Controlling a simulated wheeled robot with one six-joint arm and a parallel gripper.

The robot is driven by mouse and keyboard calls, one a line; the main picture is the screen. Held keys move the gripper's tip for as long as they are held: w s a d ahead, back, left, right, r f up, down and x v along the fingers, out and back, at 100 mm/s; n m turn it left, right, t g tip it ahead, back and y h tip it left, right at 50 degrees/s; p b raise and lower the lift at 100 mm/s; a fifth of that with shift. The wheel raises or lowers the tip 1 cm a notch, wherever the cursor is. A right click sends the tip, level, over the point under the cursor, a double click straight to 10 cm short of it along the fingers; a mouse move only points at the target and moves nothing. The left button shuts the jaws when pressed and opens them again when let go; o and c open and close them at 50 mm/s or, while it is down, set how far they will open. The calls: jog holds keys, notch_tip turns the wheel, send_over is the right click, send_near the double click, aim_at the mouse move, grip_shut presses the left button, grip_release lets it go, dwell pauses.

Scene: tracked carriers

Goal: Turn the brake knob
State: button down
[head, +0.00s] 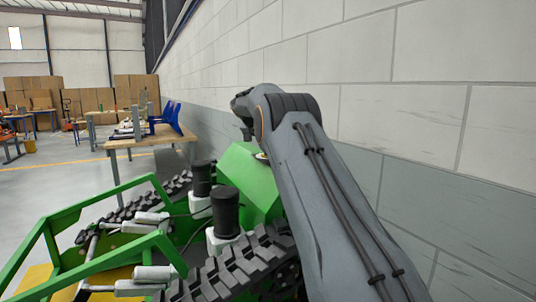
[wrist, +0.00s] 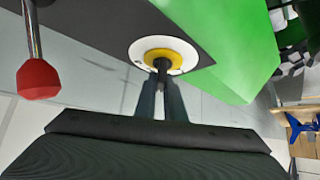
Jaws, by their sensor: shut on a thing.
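The brake knob (wrist: 161,67) is a small dark knob in the middle of a yellow ring on a white round plate (wrist: 137,51). The plate sits on the dark face of a green housing (wrist: 225,45). In the wrist view my gripper (wrist: 162,88) reaches up to the knob, its two narrow dark fingers close together and shut on it. The fingers hide part of the knob. In the head view the green housing (head: 250,180) stands beside the wall, and a sliver of the plate shows beside my arm. My fingers cannot be made out there.
A red-tipped lever (wrist: 38,80) stands left of my gripper in the wrist view. The green tracked carrier has black tracks (head: 235,270), black cylinders (head: 225,210) and a green tube frame (head: 95,255). A block wall (head: 420,120) is close on the right. A wooden table (head: 150,140) stands behind.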

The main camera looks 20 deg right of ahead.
jog(key=shift+f+m+g+h, duration=0.1)
jog(key=shift+m+g+h, duration=0.25)
jog(key=shift+m, duration=0.25)
jog(key=shift+a+m+g+b, duration=0.1)
jog(key=shift+m+g+b, duration=0.25)
jog(key=shift+m+b, duration=0.05)
jog(key=c, duration=1.8)
grip_release()
jog(key=shift+c, duration=0.2)
jog(key=shift+b+v, duration=0.6)
jog(key=shift+v, duration=3.3)
